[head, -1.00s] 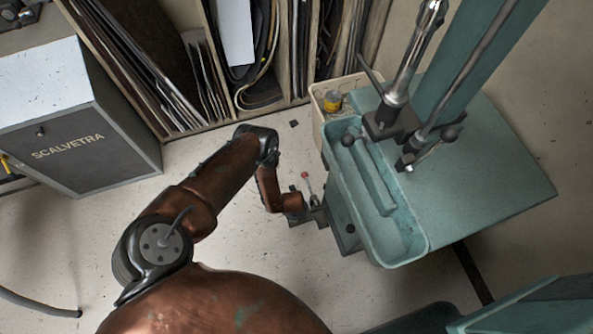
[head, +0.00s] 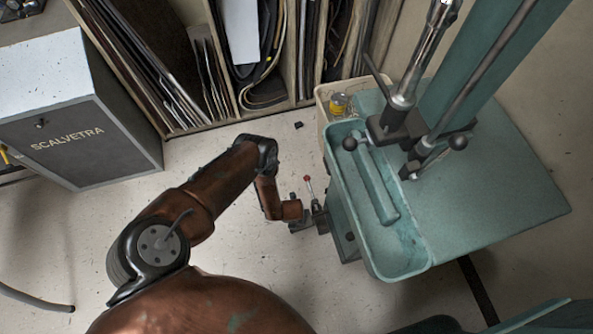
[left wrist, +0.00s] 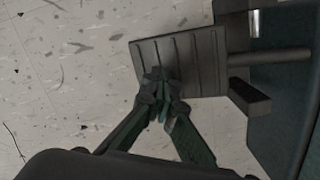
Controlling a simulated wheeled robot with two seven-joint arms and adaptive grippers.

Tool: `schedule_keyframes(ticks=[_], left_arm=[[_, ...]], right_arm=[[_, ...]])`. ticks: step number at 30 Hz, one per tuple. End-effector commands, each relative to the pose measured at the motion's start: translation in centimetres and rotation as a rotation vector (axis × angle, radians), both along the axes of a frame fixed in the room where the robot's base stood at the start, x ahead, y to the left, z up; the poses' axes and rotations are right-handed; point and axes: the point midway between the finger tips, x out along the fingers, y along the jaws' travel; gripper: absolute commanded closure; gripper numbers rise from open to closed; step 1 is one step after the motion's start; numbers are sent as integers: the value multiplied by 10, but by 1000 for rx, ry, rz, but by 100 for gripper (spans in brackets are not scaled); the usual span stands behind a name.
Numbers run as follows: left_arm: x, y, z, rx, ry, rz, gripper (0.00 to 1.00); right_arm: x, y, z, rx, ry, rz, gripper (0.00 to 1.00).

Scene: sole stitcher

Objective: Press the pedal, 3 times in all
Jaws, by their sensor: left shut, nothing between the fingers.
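The pedal (left wrist: 180,58) is a dark grey ribbed plate in the left wrist view, joined by a bar to the teal sewing machine's base at the right. My left gripper (left wrist: 160,92) is shut and empty. Its fingertips overlap the pedal's near edge in this view; I cannot tell whether they touch it. In the head view the pedal (head: 299,227) is only a small dark patch, mostly hidden below my wrist at the machine's left side. My right gripper is not in view.
A lever with a red knob (head: 307,178) stands close by my left wrist. The teal machine (head: 490,190) with its tray (head: 415,262) is to the right. A grey cabinet (head: 95,150) is at the left and shelves (head: 190,128) at the back. The floor between is mostly clear.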

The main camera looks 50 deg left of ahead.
Motion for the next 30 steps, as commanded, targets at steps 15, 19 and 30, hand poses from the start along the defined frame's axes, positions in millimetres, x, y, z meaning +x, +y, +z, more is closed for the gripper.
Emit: schedule_keyframes(ticks=[15,19,30], left_arm=[[-23,-20,12,-2,0,-1,100],[-24,-20,9,-2,2,-1,100],[-25,-21,29,-2,2,0,100]], right_arm=[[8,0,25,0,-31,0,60],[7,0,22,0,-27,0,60],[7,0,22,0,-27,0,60]])
